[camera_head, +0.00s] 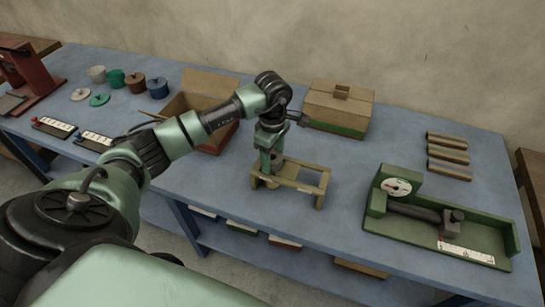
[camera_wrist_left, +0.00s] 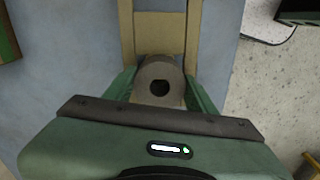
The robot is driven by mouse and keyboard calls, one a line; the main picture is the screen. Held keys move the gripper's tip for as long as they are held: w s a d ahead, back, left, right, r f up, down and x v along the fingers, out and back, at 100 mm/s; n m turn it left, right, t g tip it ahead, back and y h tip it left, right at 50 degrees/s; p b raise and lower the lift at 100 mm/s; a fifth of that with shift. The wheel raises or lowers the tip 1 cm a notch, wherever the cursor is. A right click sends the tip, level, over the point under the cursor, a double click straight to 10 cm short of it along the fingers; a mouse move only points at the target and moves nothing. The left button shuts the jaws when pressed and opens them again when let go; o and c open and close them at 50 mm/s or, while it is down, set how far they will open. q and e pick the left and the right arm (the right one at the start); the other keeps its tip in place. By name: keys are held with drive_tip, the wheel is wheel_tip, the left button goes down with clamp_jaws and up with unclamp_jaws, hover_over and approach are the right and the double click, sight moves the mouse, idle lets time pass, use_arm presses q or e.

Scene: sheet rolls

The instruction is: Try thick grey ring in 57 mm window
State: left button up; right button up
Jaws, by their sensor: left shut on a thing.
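The thick grey ring (camera_wrist_left: 160,73) is between the fingers of my left gripper (camera_wrist_left: 160,92) in the left wrist view, with its dark round hole facing the camera. In the head view my left gripper (camera_head: 269,163) points down over the left part of a tan frame (camera_head: 305,187) that stands on the bench. The frame's two rails (camera_wrist_left: 126,30) run away from the ring in the wrist view. The ring is at one end of the frame. I cannot tell whether it is in the window or above it. No size mark is readable. My right gripper is not in view.
A green measuring stand (camera_head: 440,225) with a dial is at the right. Several bars (camera_head: 448,157) lie behind it. A lidded box (camera_head: 339,108) and an open carton (camera_head: 213,88) are at the back. Several coloured pots (camera_head: 135,82) stand at the left. Bench around the frame is clear.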

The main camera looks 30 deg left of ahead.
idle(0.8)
use_arm(q)
drive_tip(key=o, duration=1.9)
drive_tip(key=shift+r+p, duration=1.7)
drive_tip(key=shift+r, duration=1.8)
